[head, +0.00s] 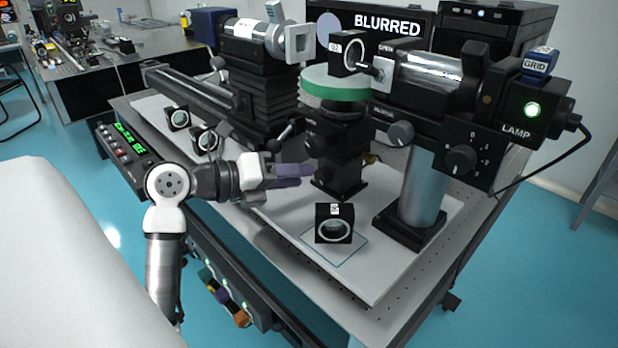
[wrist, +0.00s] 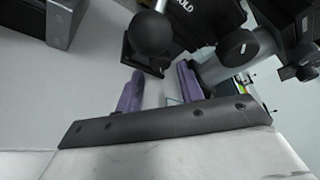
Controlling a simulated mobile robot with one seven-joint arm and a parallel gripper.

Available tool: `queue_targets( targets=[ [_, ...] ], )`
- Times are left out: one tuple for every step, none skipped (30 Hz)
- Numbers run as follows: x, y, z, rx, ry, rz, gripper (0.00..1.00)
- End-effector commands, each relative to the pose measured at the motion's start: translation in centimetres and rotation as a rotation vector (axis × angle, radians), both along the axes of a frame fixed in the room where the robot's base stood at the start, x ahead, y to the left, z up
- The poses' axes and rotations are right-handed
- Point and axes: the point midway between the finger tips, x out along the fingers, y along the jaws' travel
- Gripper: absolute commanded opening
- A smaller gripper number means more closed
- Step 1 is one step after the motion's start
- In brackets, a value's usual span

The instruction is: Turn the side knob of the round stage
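The round stage (head: 335,84) is a green-rimmed disc on a black column in the head view. A dark round knob (head: 317,146) shows on the side of that column, below the disc. My gripper (head: 304,175) is left of the column's lower part, below the knob. In the wrist view my gripper (wrist: 158,88) has its two purple fingers apart, with nothing held between them. A black ball-shaped knob (wrist: 153,34) on a metal stem shows just beyond the fingertips, apparently clear of them. I cannot tell whether both views show the same knob.
A black-framed lens (head: 333,224) stands on an outlined square in front of the column. A lever (head: 289,129) sticks out left of the column. The lamp housing (head: 510,110) and its thick post (head: 424,185) stand to the right. Another framed optic (head: 348,53) sits on the stage.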

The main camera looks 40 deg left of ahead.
Motion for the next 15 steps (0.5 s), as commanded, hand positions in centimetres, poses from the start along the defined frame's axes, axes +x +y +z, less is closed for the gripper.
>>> queue_targets(
  targets=[
    [-1.1,0.6,0.0,0.001,0.0,0.005,0.38],
    [-1.8,0.8,0.2,0.001,0.0,0.005,0.38],
    [-2.7,1.2,0.5,0.001,-0.001,0.006,0.38],
    [-3.3,1.4,0.6,0.001,0.0,0.004,0.38],
    [-3.9,1.7,0.8,0.001,0.0,0.004,0.38],
    [-4.7,2.0,1.0,0.0,-0.001,0.005,0.38],
    [-5.2,2.2,1.2,0.0,0.0,0.004,0.38],
    [-5.7,2.4,1.3,0.001,0.0,0.004,0.38],
    [-6.4,2.7,1.5,0.001,0.0,0.003,0.38],
    [-6.8,2.8,1.7,0.0,-0.001,0.002,0.38],
    [-7.2,3.0,1.8,0.001,0.0,0.003,0.38],
    [-7.6,3.2,1.9,0.001,0.0,0.003,0.38],
    [-7.9,3.3,2.0,0.0,-0.001,0.002,0.38],
    [-8.1,3.4,2.1,0.0,-0.001,0.002,0.38],
    [-8.4,3.5,2.2,0.0,0.0,0.001,0.38]
  ],
)
